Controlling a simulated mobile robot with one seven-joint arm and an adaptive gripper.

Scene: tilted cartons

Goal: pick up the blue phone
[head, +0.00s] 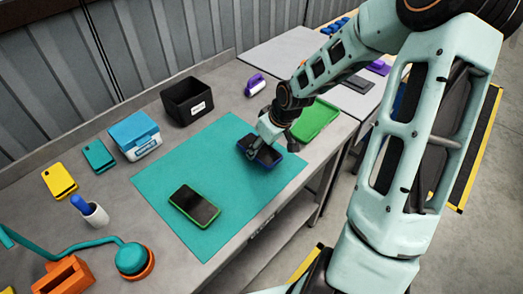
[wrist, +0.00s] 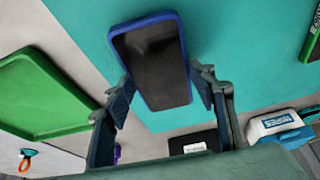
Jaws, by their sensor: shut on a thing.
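The blue phone (head: 258,152), with a blue case and a dark screen, is at the far right part of the teal mat (head: 215,150). My gripper (head: 264,145) is shut on it and hides part of it in the head view. In the wrist view, the blue phone (wrist: 152,62) sits between the two fingers of my gripper (wrist: 162,95), one at each long edge, screen facing the camera. I cannot tell whether it is clear of the mat.
A green-cased phone (head: 194,206) lies nearer on the mat. A green tray (head: 316,120) is close on the right. A black bin (head: 187,101) and a blue-lidded box (head: 136,134) stand at the back. A white cup (head: 96,214) stands at left. Bare mat lies between the phones.

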